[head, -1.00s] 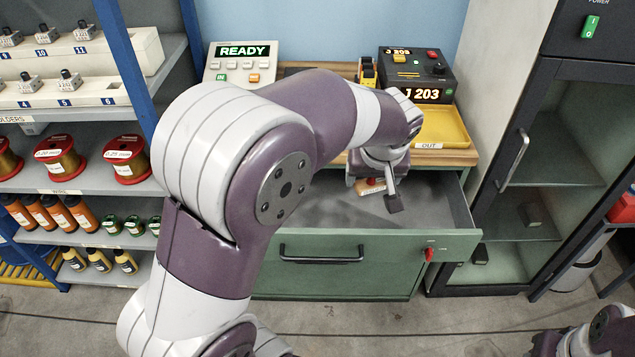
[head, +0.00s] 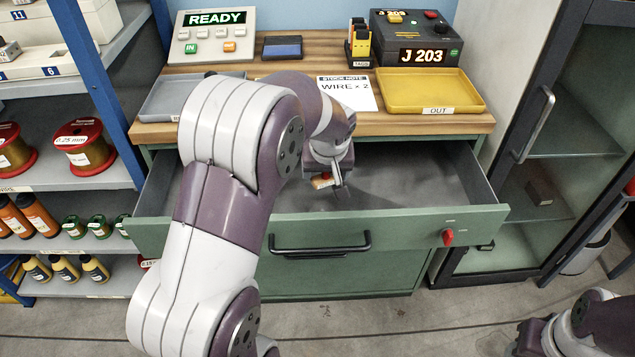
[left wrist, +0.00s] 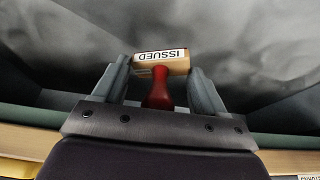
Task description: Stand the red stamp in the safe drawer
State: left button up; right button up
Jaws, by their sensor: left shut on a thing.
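The red stamp (head: 321,182) has a red handle and a wooden block labelled ISSUED; it also shows in the left wrist view (left wrist: 160,90). My left gripper (head: 331,177) is shut on the stamp's red handle, with a finger on each side in the left wrist view (left wrist: 160,88). The green drawer (head: 400,232) is pulled open, with a grey inside. The stamp hangs within the drawer's outline, toward its back; I cannot tell whether it touches the floor. My left arm hides part of the drawer's left side. My right gripper does not show clearly; only part of that arm is at bottom right.
On the bench above the drawer are a grey tray, a yellow OUT tray (head: 425,88), a stock note (head: 347,93) and a J 203 box (head: 415,40). A red key or knob (head: 447,237) sticks out of the drawer front. A glass-doored cabinet (head: 545,130) stands right, shelves left.

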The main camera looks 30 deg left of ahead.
aim_at(318, 193)
pick_arm(q)
jog(key=shift+w+a+f, duration=0.4)
jog(key=shift+a+f, duration=0.05)
jog(key=shift+a, duration=0.2)
jog(key=shift+w+a+f, duration=0.35)
jog(key=shift+a+f, duration=0.1)
jog(key=shift+a, duration=0.15)
jog(key=shift+a+f, duration=0.15)
jog(key=shift+f, duration=0.15)
notch_tip(318, 193, down, 3)
jog(key=shift+b, duration=0.65)
jog(key=shift+f, duration=0.25)
jog(key=shift+f, duration=0.1)
jog(key=o, duration=1)
jog(key=shift+o, duration=0.2)
